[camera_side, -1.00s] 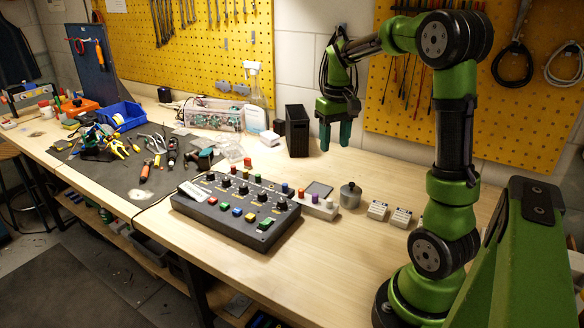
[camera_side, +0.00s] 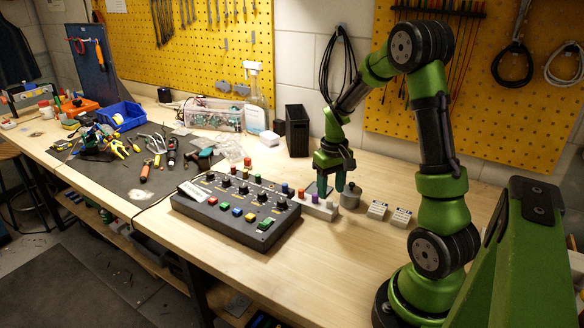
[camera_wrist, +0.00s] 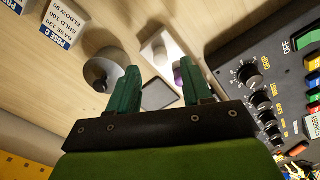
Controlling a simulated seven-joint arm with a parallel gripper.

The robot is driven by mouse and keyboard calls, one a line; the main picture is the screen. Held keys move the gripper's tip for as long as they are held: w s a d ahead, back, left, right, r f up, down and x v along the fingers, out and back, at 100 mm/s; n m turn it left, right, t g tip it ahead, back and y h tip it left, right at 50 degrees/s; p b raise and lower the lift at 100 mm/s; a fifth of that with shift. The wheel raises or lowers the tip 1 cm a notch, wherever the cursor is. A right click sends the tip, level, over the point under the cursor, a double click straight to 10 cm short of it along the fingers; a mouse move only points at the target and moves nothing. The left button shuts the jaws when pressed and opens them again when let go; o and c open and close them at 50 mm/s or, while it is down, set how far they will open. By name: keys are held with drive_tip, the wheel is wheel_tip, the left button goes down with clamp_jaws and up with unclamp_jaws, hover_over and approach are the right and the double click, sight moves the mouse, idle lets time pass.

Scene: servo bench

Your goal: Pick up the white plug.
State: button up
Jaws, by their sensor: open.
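The white plug (camera_side: 330,204) stands at the right end of a small white rack (camera_side: 323,214) on the bench, beside a purple plug (camera_side: 314,198) and a red one. My gripper (camera_side: 334,188) is open, fingers pointing down, above and behind the right end of the rack, close to the white plug. In the wrist view, the rack's pale end (camera_wrist: 152,44) shows just beyond my gripper (camera_wrist: 159,68). The purple plug (camera_wrist: 179,77) is partly hidden by the right finger. The white plug is hard to tell from the rack there. Nothing is between the fingers.
A dark square pad (camera_wrist: 159,95) lies behind the rack. Labelled white blocks (camera_side: 377,210) are further right. A black control box (camera_side: 235,208) sits to the left. The front bench is clear.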

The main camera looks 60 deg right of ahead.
sight(330, 200)
drive_tip(key=shift+a+f, duration=0.1)
drive_tip(key=shift+f, duration=1.45)
drive_tip(key=shift+c, duration=0.4)
clamp_jaws()
drive_tip(key=shift+r, duration=0.15)
